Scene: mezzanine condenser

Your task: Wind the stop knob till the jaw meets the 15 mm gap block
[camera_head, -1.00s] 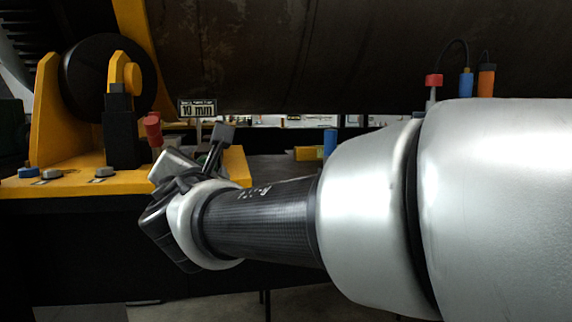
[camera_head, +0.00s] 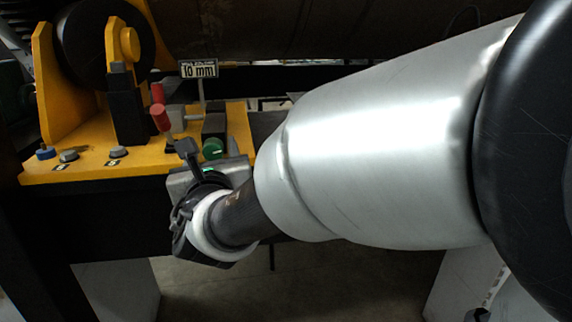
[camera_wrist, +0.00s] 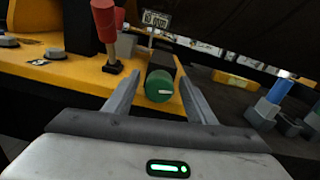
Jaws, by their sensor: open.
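A green round knob (camera_head: 212,149) with a white mark faces me at the front of a dark block (camera_head: 213,126) on the yellow base. In the wrist view the knob (camera_wrist: 158,87) appears between the two fingers of my gripper (camera_wrist: 160,78). The fingers are open, one to each side of the knob, and I see no clear contact. In the head view my gripper (camera_head: 211,172) is just below and in front of the knob. I cannot make out the jaw or gap block for certain.
A red-handled lever (camera_head: 161,117) stands close left of the knob. Low grey buttons (camera_head: 69,156) and a blue one (camera_head: 46,153) sit on the yellow base (camera_head: 90,172). A large dark cylinder (camera_head: 270,30) spans behind. A blue part (camera_wrist: 280,90) stands at right in the wrist view.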

